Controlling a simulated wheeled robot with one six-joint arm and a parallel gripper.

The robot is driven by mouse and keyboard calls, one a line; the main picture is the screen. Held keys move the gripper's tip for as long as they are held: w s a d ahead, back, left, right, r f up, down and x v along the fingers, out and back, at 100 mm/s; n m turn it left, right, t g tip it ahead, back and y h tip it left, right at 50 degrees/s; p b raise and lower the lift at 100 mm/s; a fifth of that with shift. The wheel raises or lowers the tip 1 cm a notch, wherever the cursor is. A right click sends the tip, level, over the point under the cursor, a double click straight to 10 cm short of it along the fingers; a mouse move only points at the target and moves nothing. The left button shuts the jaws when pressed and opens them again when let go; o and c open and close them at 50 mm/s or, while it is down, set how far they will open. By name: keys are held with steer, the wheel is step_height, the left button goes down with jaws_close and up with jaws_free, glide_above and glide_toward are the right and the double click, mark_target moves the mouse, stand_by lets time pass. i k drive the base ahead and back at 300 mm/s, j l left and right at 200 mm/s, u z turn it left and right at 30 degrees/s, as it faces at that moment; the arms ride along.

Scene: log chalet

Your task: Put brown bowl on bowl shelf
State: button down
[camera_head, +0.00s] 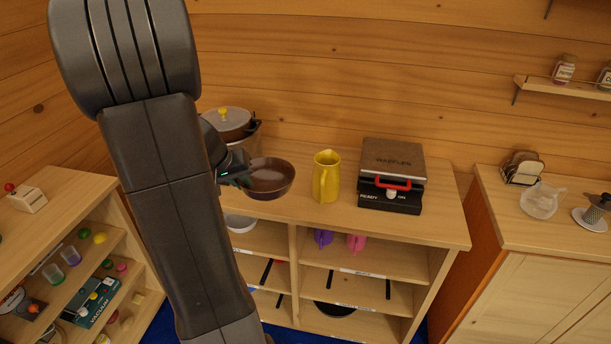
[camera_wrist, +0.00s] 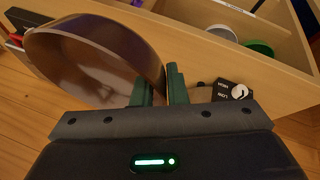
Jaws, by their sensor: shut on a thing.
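The brown bowl (camera_head: 270,180) is held at the side of my gripper (camera_head: 236,172), in front of the wooden cabinet's top edge in the head view. In the wrist view the brown bowl (camera_wrist: 95,58) fills the upper left, with its rim between the two green fingers of my gripper (camera_wrist: 158,85). The gripper is shut on that rim. Below in the head view is an open shelf unit (camera_head: 294,262) with labelled compartments. A white bowl (camera_head: 239,223) is in its upper left compartment, partly hidden by my arm. The compartment labels are too small to read.
A yellow pitcher (camera_head: 326,177), a waffle maker (camera_head: 391,178) and a lidded pot (camera_head: 228,122) stand on the cabinet top. Purple and pink jugs (camera_head: 356,242) are in the upper right compartment. A pan (camera_head: 335,309) lies lower. Another shelf unit (camera_head: 75,215) stands at left.

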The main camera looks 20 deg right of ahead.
mark_target(280, 231)
steer(key=i+l, duration=0.85)
